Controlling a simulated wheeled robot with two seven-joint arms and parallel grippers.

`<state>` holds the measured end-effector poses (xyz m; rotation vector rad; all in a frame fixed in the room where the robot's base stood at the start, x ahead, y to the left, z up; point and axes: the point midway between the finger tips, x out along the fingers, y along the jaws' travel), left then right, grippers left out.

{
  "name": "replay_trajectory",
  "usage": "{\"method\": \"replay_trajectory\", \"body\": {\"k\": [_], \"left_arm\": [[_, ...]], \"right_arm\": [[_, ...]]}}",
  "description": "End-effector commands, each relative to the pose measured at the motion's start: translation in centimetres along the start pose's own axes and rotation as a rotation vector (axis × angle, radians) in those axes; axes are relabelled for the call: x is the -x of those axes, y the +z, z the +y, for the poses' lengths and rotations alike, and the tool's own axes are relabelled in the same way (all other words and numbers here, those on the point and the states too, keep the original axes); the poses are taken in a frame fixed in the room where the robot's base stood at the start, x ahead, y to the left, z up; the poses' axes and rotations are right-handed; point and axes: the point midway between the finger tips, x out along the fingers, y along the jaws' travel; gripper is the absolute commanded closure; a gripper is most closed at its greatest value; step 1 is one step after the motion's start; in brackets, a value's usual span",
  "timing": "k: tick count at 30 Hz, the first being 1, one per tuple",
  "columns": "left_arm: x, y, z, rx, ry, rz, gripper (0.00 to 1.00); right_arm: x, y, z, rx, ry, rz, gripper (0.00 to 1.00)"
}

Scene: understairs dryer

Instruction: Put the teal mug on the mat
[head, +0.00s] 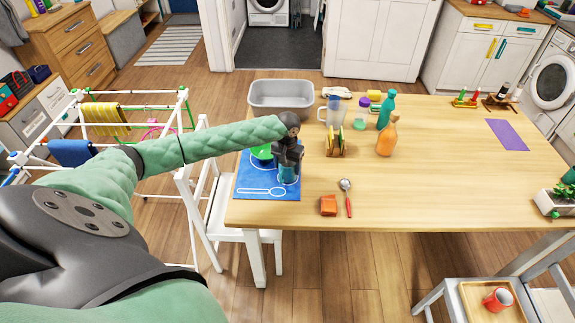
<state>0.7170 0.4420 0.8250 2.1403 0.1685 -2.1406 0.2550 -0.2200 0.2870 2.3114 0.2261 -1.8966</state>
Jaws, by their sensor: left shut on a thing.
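The blue mat (243,184) lies at the left end of the wooden table and has white outlines printed on it, one like a spoon. My left gripper (288,168) points down over the right part of this mat. It is shut on the teal mug (287,179), which is mostly hidden by the dark fingers. The mug shows over a printed ring; I cannot tell whether its base touches the mat. A green bowl-like thing (261,152) sits at the mat's back, partly behind my arm. My right gripper is out of view.
A grey basin (281,97) stands behind the mat. A clear jug (333,112), a toast rack (336,143), an orange bottle (387,138) and a teal bottle (385,110) stand to the right. A sponge (328,205) and spoon (347,196) lie near the front edge. The table's middle right is clear.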

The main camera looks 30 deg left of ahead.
Motion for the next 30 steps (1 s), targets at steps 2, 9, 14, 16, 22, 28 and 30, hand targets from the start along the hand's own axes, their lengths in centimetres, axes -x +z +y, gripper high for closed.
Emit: {"method": "replay_trajectory", "body": {"k": [2,9,14,16,22,28,30], "left_arm": [[0.0,0.0,0.0,0.000,0.000,0.000,0.63],[-0.2,0.0,0.0,0.000,0.000,0.000,0.10],[-0.2,0.0,0.0,0.000,0.000,0.000,0.10],[-0.2,0.0,0.0,0.000,0.000,0.000,0.10],[0.8,-0.1,0.0,0.001,0.000,0.002,0.10],[3.6,-0.1,0.0,-0.001,0.001,0.003,0.10],[4.8,-0.1,-0.1,0.000,0.000,0.003,0.10]], "right_arm": [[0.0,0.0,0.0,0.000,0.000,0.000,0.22],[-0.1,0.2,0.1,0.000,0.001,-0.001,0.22],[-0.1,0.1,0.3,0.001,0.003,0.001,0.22],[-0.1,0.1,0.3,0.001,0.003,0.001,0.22],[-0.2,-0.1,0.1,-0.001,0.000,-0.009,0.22],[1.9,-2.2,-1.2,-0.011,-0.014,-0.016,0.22],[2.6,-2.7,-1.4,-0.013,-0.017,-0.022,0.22]]}}
